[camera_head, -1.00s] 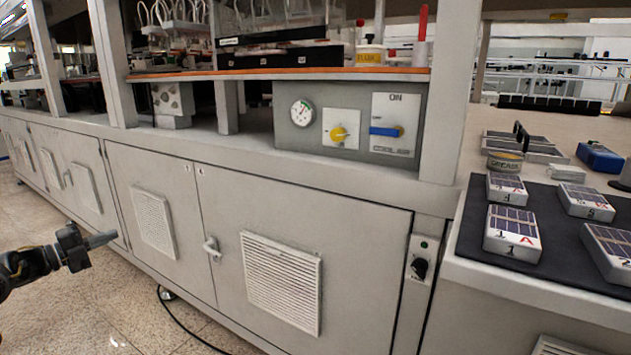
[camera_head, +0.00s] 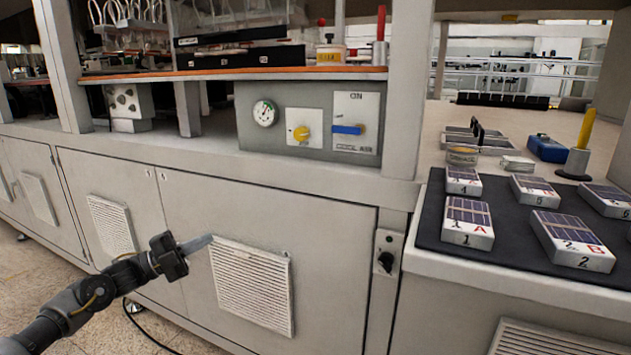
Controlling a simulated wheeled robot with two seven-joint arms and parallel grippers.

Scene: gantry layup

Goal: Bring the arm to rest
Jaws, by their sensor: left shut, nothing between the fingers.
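My left gripper (camera_head: 196,243) is in the lower left of the head view, at the end of my dark arm that comes in from the left. Its fingers are together, point right and hold nothing. It appears in front of the grey cabinet doors, below the worktop edge; whether it touches them I cannot tell. My right gripper is not in view.
The grey cabinet has vented panels (camera_head: 250,285) and a control box (camera_head: 310,122) with a gauge and knobs. At right, a dark mat (camera_head: 511,244) bears several numbered solar-cell blocks (camera_head: 467,222). Tiled floor (camera_head: 40,290) shows at lower left.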

